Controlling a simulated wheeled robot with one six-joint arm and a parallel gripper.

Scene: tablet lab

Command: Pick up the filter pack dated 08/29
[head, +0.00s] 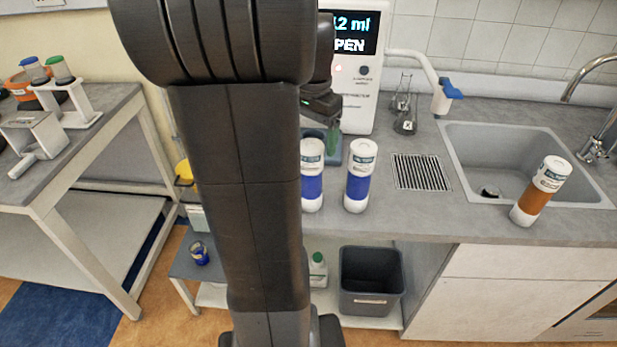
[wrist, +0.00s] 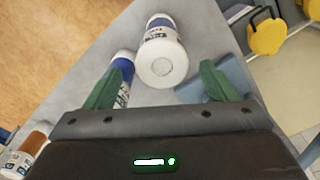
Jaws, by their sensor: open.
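Two white cylinders with blue bands, the left one (head: 312,178) and the right one (head: 359,178), stand on the counter in the head view. A similar cylinder with a brown band (head: 537,192) leans near the sink. Their label dates are too small to read, so I cannot tell which is dated 08/29. My gripper (head: 326,138) is partly hidden by my arm, just behind the left blue-banded cylinder. In the wrist view my open gripper (wrist: 160,82) has one blue-banded cylinder (wrist: 162,58) showing between its green fingers. Another (wrist: 122,66) is partly behind the left finger.
A dispenser with a screen (head: 350,80) stands behind the cylinders, with glass flasks (head: 405,120) beside it. A drain grille (head: 421,172) and sink (head: 480,150) lie to the right. A grey bin (head: 370,280) is below the counter. A side table (head: 90,140) stands at left.

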